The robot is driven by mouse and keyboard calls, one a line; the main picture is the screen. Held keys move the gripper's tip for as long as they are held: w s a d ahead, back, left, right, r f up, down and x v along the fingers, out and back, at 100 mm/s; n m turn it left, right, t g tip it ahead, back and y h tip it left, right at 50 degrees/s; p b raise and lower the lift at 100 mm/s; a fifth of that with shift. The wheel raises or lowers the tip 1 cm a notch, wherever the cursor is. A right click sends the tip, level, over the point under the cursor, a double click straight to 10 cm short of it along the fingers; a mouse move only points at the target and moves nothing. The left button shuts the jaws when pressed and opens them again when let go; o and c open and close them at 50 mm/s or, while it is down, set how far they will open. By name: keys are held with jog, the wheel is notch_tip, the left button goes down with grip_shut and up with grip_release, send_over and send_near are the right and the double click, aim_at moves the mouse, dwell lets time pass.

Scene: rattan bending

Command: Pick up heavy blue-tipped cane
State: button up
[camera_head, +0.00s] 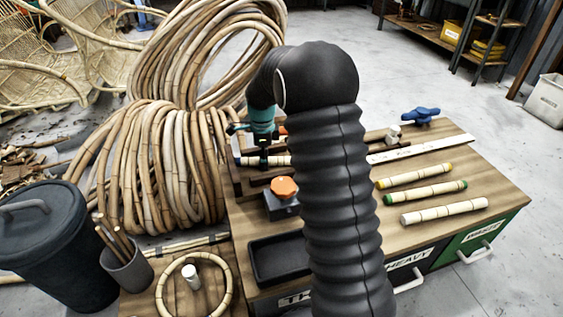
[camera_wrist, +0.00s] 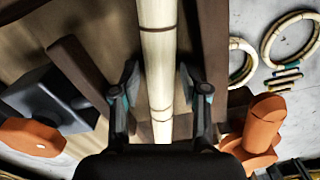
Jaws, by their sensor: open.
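A pale cane (camera_head: 280,160) with a dark, bluish end lies in a dark wooden holder, partly hidden by my arm. My gripper (camera_head: 263,163) points down over it near that end. In the wrist view, the cane (camera_wrist: 158,40) runs lengthwise between my two open fingers (camera_wrist: 158,85), one on each side. I see a gap beside each finger, so it is not gripped. No coloured tip shows in the wrist view.
Canes with yellow tips (camera_head: 415,175), green tips (camera_head: 425,192) and a plainer one (camera_head: 444,211) lie at the right. An orange-knobbed box (camera_head: 283,188) and a black tray (camera_head: 280,258) stand near the holder. A blue clamp-like tool (camera_head: 421,115) is behind.

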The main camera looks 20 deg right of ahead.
grip_shut()
jog(key=shift+r, duration=0.15)
